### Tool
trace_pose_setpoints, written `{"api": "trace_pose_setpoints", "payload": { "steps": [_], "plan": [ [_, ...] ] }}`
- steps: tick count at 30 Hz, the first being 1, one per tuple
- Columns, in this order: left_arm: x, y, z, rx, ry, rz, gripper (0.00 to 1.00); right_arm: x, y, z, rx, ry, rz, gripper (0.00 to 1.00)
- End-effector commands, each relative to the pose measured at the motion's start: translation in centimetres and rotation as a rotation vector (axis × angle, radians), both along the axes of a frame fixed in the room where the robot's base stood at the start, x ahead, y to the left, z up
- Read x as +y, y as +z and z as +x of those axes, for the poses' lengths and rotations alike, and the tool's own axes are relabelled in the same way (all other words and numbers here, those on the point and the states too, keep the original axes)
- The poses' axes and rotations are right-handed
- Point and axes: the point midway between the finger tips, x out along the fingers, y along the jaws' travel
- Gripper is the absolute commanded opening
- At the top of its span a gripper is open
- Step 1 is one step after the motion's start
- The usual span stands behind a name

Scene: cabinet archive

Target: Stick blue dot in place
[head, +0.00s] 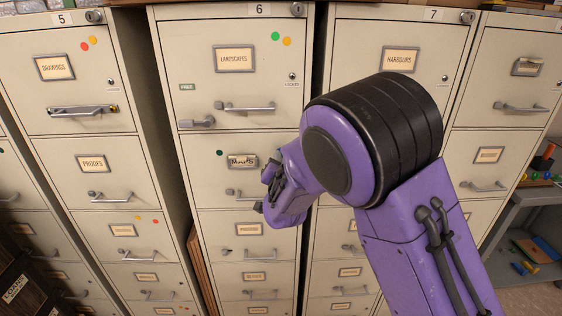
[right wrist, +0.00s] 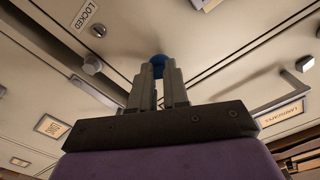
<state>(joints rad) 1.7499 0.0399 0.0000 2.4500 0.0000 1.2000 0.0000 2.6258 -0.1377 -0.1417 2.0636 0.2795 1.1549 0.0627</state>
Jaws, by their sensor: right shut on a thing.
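My right gripper (head: 268,185) is in front of the cabinet marked 6, beside the maps label (head: 242,161) on its second drawer. In the right wrist view, its two fingers (right wrist: 159,78) are close together on the blue dot (right wrist: 157,60), which shows at their tips. The dot is near the cream drawer front; I cannot tell if it touches it. The dot is not visible in the head view. The landscapes drawer (head: 205,75) above carries a green dot (head: 275,36) and an orange dot (head: 287,41). My left gripper is not in view.
Drawer handles (head: 245,107) and latches (head: 196,123) stick out from the cabinet fronts. Cabinet 5 (head: 75,150) stands left, past a dark gap. A grey shelf (head: 530,196) with small coloured items is at the right. A dark box (head: 22,285) is at lower left.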

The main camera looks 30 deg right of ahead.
Motion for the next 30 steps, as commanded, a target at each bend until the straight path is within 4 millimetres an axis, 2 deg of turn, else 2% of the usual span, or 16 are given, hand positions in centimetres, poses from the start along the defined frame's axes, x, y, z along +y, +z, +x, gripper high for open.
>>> {"api": "trace_pose_setpoints", "payload": {
  "steps": [27,28,30],
  "plan": [
    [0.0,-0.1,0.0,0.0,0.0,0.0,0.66,-0.7,0.0,1.2,-0.001,0.0,0.001,0.0],
    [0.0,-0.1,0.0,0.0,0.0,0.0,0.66,-0.7,0.0,1.2,0.001,0.0,0.0,0.21],
    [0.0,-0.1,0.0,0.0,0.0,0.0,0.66,-0.7,0.0,1.2,0.001,0.0,0.0,0.44]
  ]
}}
